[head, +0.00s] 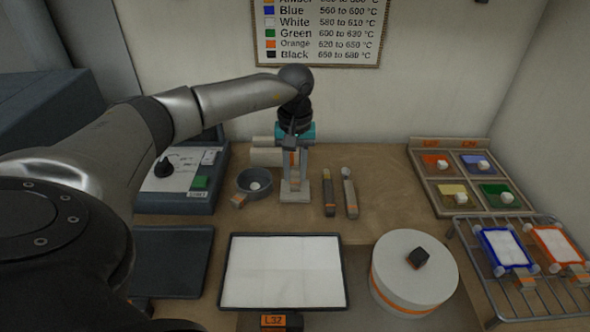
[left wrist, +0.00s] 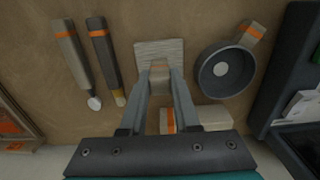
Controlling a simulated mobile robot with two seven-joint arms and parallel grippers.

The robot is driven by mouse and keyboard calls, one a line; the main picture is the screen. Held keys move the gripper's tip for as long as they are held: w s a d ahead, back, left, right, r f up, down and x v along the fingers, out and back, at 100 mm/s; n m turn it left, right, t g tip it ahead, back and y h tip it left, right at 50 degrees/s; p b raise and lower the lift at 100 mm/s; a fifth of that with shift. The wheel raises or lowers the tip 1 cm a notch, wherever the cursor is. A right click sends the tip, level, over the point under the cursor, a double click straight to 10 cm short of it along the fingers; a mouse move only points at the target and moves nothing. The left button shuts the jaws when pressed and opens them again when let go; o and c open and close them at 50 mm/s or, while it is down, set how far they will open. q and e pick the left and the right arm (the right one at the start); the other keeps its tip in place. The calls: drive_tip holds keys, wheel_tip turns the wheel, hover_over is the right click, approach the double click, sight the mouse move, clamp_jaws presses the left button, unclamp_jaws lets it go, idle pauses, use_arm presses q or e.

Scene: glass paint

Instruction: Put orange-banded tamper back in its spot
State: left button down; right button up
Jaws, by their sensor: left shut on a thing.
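My left gripper (head: 295,185) points down over the back middle of the wooden worktop. In the left wrist view, its fingers (left wrist: 160,82) are shut on the narrow upright handle of the tamper (left wrist: 159,68), with a trace of orange near its top. Below the handle is a pale, square, flat piece (left wrist: 150,48), which also shows in the head view (head: 295,197). I cannot tell whether this square is the tamper's foot or a marked spot under it, nor whether it touches the worktop. My right gripper is not in view.
A dark round pan (head: 245,184) stands close left of the gripper. Two orange-banded tools (head: 329,198) (head: 350,198) lie close right. Pale blocks (head: 265,157) lie behind. In front are a white-covered tray (head: 231,300) and a round white turntable (head: 400,280). A wire rack (head: 530,305) stands right.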

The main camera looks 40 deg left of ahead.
use_arm(q)
drive_tip(key=shift+f, duration=0.3)
drive_tip(key=c, duration=0.6)
unclamp_jaws()
drive_tip(key=shift+o, duration=0.2)
wheel_tip(320, 180, up, 15)
drive_tip(key=p, duration=0.1)
drive_tip(key=shift+r, duration=0.15)
